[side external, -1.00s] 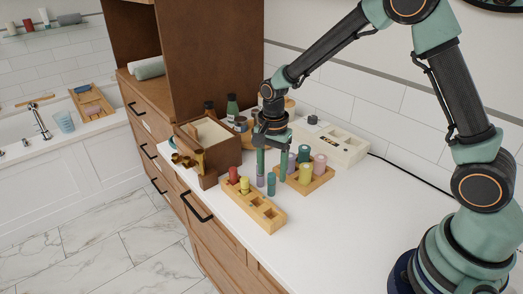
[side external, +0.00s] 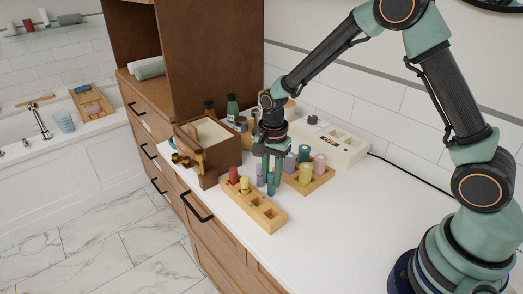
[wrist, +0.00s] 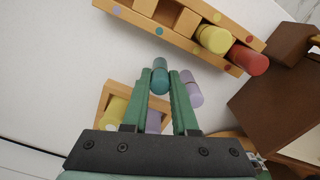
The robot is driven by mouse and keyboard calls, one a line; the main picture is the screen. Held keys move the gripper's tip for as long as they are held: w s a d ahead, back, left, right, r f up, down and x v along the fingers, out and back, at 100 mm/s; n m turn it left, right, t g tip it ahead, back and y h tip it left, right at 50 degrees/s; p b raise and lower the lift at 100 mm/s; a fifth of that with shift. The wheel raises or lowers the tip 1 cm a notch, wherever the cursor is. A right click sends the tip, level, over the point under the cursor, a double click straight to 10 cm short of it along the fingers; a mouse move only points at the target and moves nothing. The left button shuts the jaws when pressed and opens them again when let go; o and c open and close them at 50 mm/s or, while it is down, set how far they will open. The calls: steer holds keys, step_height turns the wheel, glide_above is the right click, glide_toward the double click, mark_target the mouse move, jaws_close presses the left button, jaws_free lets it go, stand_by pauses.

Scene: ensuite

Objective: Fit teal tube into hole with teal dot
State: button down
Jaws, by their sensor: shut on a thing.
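My gripper (wrist: 160,92) is shut on the teal tube (wrist: 160,76), which stands upright between the fingertips; in the side view the tube (side external: 271,188) is just behind the wooden block. I cannot tell whether its foot touches the counter. The wooden block (side external: 268,225) has a row of square holes. Its teal dot (wrist: 158,32) is on the side facing the gripper, by an empty hole. A yellow tube (wrist: 213,38) and a red tube (wrist: 249,59) fill the holes at one end. A lilac tube (wrist: 191,90) stands close outside the right finger.
A wooden tray (side external: 318,184) behind the gripper holds several tubes, including a yellow one (side external: 305,173) and a pink one (side external: 320,163). A brown box (side external: 228,148) stands left of the gripper. The counter at the front right is clear.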

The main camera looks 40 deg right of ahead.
step_height(320, 180, up, 20)
glide_above(257, 191)
steer(key=s+a, duration=0.2)
steer(key=s, duration=0.1)
steer(key=shift+a+f, duration=0.15)
steer(key=shift+f, duration=9.5)
steer(key=shift+f, duration=0.15)
steer(key=c, duration=0.7)
jaws_free()
